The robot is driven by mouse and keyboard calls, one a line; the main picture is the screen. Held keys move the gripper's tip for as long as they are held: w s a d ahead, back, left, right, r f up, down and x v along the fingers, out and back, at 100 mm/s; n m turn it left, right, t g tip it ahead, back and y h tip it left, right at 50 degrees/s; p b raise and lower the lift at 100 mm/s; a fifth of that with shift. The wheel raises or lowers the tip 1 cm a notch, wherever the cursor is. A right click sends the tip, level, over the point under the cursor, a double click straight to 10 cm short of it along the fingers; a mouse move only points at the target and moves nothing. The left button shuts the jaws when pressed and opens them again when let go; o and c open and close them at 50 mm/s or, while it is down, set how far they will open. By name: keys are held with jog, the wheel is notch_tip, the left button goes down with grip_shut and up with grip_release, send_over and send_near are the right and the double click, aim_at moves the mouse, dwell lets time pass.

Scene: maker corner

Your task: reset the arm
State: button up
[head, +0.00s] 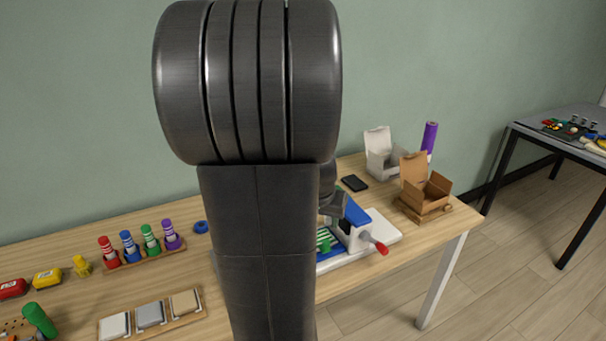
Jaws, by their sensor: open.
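My arm fills the middle of the head view, with a large dark ribbed joint at the top and a dark link running down to the bottom edge. Part of my gripper (332,206) shows just right of that link, low over the blue and white device (352,222) with a red-tipped handle. The rest of the gripper is hidden behind the link. I see nothing held in it. I cannot tell whether it touches the device.
The wooden table (70,240) holds a rack of coloured pegs (145,257), a tray with three tiles (150,317), a black phone-like slab (354,183), a white open box (381,160) and a cardboard box (425,185). A second table (540,128) stands right.

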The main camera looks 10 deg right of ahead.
jog(key=b+x, duration=0.1)
jog(key=x, duration=1.3)
jog(key=shift+s, duration=0.1)
jog(key=shift+r, duration=0.1)
jog(key=shift+a, duration=0.15)
